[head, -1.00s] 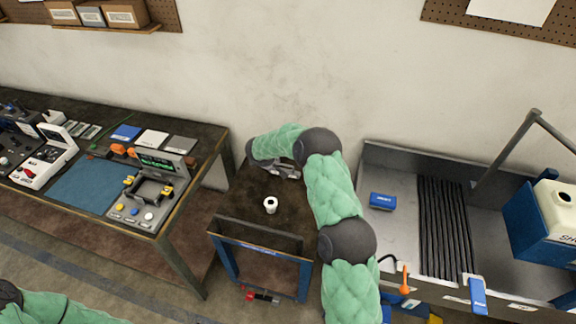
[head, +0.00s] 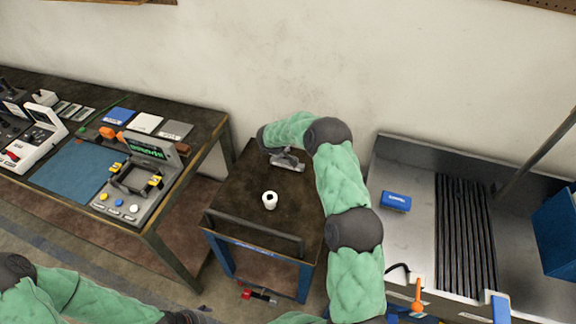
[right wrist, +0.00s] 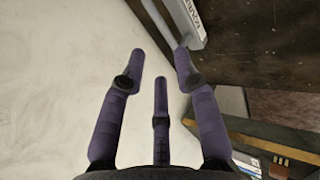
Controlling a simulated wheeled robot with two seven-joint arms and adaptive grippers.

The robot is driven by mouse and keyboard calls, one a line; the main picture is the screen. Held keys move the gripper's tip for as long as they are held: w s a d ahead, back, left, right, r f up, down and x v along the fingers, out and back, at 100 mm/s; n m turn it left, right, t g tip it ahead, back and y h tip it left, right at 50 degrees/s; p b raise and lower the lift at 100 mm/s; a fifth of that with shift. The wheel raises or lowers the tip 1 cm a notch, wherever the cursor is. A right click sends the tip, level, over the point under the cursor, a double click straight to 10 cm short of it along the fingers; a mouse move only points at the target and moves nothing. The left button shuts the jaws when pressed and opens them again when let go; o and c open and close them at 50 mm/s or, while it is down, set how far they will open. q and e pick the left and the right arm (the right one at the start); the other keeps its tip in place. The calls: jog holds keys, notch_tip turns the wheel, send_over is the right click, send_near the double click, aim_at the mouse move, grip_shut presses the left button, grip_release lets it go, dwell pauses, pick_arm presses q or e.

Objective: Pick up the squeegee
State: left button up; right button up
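A light grey, T-shaped tool that looks like the squeegee (head: 288,160) lies near the back of the dark cart top (head: 245,190). In the right wrist view a grey bar with dark lettering (right wrist: 187,22) shows at the top, on or over a dark brown surface. My right gripper (right wrist: 160,72) has its purple-grey fingers spread, with nothing between them. The bar is beyond the right fingertip; I cannot tell if they touch. In the head view the right gripper is mostly hidden behind its wrist. My left arm is low at the left; its fingers are not clear.
A white roll (head: 269,200) stands on the cart, which has a raised front rail (head: 252,234). A workbench with a grey device (head: 135,190) is at the left. A metal sink (head: 410,240) with a blue block (head: 396,202) is at the right. The wall is close behind.

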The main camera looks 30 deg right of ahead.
aim_at(287, 162)
jog(key=shift+s+x, duration=0.2)
jog(key=shift+x, duration=4.7)
jog(key=shift+f, duration=0.1)
grip_shut()
